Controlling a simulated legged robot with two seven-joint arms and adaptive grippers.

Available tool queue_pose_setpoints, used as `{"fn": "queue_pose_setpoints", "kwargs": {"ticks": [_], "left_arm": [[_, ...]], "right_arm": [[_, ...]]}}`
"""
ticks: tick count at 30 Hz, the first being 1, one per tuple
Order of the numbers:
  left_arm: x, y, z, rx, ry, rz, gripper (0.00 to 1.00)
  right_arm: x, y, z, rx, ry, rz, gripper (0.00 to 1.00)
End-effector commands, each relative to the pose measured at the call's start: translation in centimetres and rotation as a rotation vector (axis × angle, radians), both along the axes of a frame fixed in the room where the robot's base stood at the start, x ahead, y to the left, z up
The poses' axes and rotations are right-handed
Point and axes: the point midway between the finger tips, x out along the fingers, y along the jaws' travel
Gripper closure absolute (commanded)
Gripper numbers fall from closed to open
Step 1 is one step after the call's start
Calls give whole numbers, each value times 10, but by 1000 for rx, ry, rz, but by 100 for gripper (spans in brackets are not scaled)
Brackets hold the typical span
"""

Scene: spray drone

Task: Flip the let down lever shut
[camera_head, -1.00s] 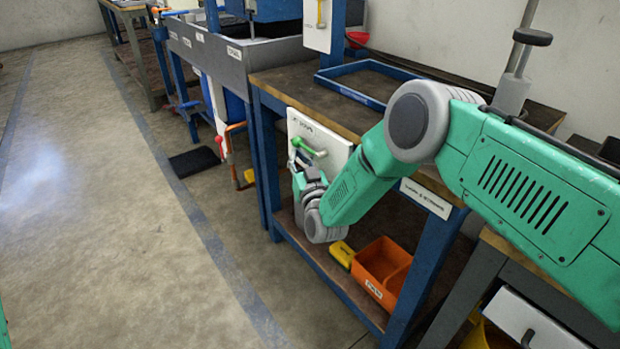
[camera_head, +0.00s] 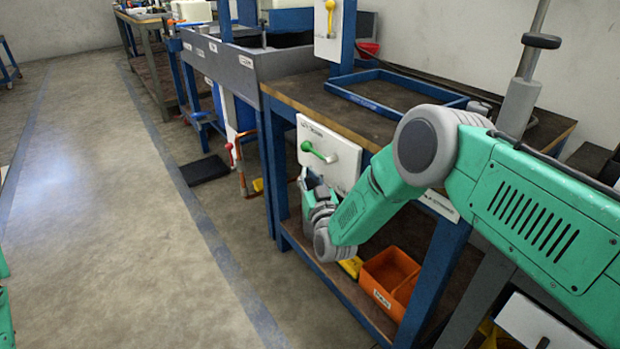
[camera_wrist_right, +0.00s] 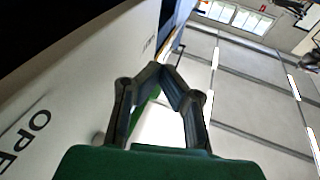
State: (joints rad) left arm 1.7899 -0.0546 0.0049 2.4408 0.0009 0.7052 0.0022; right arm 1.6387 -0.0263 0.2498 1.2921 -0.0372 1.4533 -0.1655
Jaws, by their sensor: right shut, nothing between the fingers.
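A green lever (camera_head: 318,152) sits on a white panel (camera_head: 345,160) on the front of the workbench. Its ball end is at the upper left and its arm slants down to the right. My right gripper (camera_head: 303,178) is just below and left of the lever, apart from it in the head view. In the wrist view the fingers of my right gripper (camera_wrist_right: 167,72) come together at the tips, shut and empty. A green piece, likely the lever (camera_wrist_right: 146,103), shows between the fingers, partly hidden. The panel (camera_wrist_right: 70,90) beside it bears letters "OPE". My left gripper is out of view.
A second white panel with a yellow lever (camera_head: 330,17) stands above the bench. A blue frame tray (camera_head: 345,95) lies on the top. An orange bin (camera_head: 385,280) sits on the lower shelf. The floor (camera_head: 120,220) to the left is clear.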

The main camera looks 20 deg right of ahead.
Motion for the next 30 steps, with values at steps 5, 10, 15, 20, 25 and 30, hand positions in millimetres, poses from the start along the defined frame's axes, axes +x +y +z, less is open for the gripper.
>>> {"fn": "queue_pose_setpoints", "kwargs": {"ticks": [5,10,15,20,25,30], "left_arm": [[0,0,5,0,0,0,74],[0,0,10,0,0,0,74],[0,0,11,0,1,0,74],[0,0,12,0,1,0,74],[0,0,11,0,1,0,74],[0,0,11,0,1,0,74]], "right_arm": [[-22,6,-40,1,8,3,100],[-41,8,-68,3,5,1,100],[-52,12,-84,3,4,1,100],[-55,14,-89,1,3,1,100],[-55,14,-89,1,3,1,100],[-55,13,-89,1,4,1,100]]}}
